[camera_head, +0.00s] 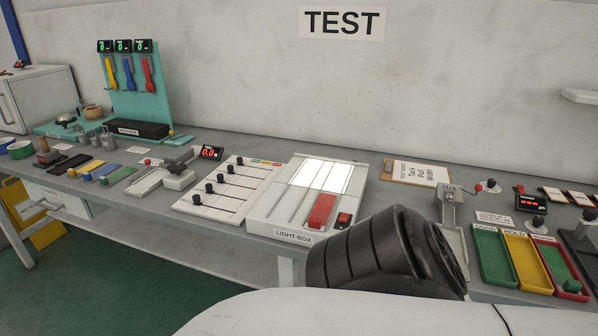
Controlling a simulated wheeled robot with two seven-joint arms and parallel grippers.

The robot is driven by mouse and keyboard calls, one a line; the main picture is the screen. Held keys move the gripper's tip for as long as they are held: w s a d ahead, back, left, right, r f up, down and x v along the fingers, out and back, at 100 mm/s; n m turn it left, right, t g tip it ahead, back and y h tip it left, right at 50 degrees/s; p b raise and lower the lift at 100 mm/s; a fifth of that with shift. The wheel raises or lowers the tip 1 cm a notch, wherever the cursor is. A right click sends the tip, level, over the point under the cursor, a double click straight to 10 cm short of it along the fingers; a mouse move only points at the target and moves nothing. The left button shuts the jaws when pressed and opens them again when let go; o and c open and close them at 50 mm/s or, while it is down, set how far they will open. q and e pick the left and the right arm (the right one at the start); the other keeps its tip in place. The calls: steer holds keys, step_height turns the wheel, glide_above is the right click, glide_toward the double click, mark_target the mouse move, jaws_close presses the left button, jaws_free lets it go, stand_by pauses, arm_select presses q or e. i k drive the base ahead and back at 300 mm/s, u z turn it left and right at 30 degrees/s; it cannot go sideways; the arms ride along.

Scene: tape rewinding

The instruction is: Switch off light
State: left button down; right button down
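The light box (262,212) stands on the bench near the middle of the view, with its name on its front edge. Its top panel (321,175) glows bright white, so the light is on. A large red piece (321,211) lies in a slot below the panel. A small red switch (343,218) in a dark frame sits to its right. A dark ribbed part and a white link, which look like mine, fill the lower front and hide the bench just right of the box. Neither gripper's fingers show.
A white slider board (228,189) stands close left of the light box. A clipboard (415,173) lies behind to the right. Green, yellow and red trays (526,262) are at the right. A teal tool rack (139,88) stands at the back left.

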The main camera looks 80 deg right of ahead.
mark_target(344, 218)
steer(key=k, duration=1.3)
steer(key=z, duration=1.55)
